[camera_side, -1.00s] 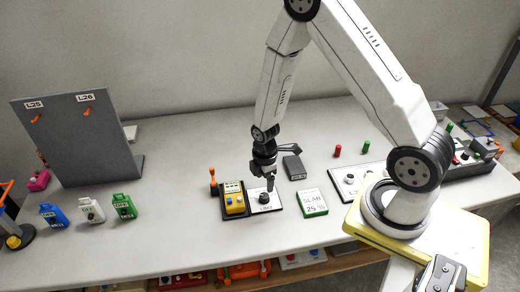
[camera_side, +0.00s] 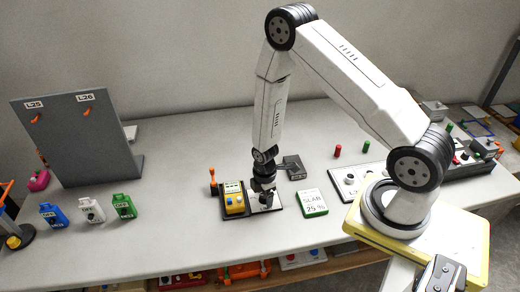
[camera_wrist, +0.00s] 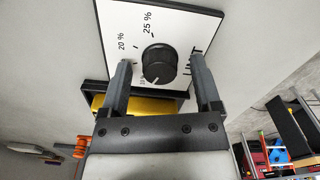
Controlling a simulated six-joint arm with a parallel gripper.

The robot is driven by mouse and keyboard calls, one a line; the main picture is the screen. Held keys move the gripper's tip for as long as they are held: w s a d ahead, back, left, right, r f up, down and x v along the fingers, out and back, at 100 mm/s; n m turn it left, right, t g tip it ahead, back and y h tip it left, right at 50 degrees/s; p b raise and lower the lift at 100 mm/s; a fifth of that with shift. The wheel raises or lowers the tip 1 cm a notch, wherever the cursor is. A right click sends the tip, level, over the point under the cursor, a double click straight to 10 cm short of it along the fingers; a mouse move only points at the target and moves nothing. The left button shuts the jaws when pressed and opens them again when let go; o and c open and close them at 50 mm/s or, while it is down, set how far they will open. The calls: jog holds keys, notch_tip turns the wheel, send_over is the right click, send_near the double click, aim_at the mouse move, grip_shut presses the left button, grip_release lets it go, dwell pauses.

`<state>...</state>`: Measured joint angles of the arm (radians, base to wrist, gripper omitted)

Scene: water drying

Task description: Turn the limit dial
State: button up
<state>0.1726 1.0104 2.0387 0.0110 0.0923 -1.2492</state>
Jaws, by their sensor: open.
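The limit dial (camera_wrist: 159,64) is a black round knob with a pale pointer line, set on a white plate (camera_wrist: 117,18) with printed marks, among them 20 % and 25 %. In the wrist view my gripper (camera_wrist: 160,75) is open, with one finger on each side of the knob and gaps between. In the side view my gripper (camera_side: 265,196) is down over the white plate (camera_side: 276,206) and hides most of the knob. The yellow unit (camera_side: 234,203) stands just left of the plate, on the same dark base.
A green-edged card reading SLAN 25 % (camera_side: 313,203) lies to the right. A dark grey box (camera_side: 293,166) sits behind the gripper. An orange-topped lever (camera_side: 213,182) stands left of the yellow unit. The table front is clear.

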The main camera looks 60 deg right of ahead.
grip_shut()
